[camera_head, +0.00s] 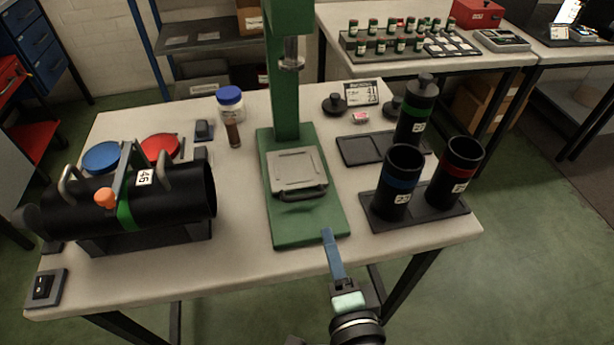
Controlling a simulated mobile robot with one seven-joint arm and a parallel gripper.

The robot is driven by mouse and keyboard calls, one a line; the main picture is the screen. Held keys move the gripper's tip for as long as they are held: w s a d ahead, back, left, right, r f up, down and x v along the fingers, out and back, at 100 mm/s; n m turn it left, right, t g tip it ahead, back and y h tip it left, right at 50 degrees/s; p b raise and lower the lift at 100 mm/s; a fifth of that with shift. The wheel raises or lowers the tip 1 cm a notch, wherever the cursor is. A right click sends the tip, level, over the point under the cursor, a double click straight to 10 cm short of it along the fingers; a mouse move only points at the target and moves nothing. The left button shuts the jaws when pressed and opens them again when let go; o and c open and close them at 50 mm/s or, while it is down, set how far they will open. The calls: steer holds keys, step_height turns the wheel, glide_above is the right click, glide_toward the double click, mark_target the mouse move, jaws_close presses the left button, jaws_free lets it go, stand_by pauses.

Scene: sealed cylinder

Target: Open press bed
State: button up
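The green press (284,75) stands in the middle of the table, with a metal ram (292,55) above its base. The press bed (296,168) is a light grey square plate on the green base, with a dark handle (303,195) at its front edge. My gripper (329,238) reaches up from the bottom, its blue fingertip near the base's front right corner. It is apart from the handle in the picture, below and right of it. I see the fingers nearly edge-on, so their opening does not show.
A black cylinder (75,212) with a green band lies in a cradle at left. Two open black cylinders (398,185) (455,172) stand on a tray at right. A closed one (416,115) stands behind them. Bare tabletop (240,235) lies left of the press base.

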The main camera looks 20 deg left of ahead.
mark_target(307, 215)
steer(key=shift+m+g, duration=0.3)
steer(key=shift+m, duration=0.3)
steer(key=x, duration=0.4)
steer(key=a+x, duration=0.1)
steer(key=x, duration=0.3)
steer(key=s+f+x, duration=0.1)
steer(key=x, duration=0.3)
steer(key=shift+a+p, duration=0.15)
steer(key=shift+p, duration=0.25)
steer(key=shift+r, duration=0.1)
jaws_close()
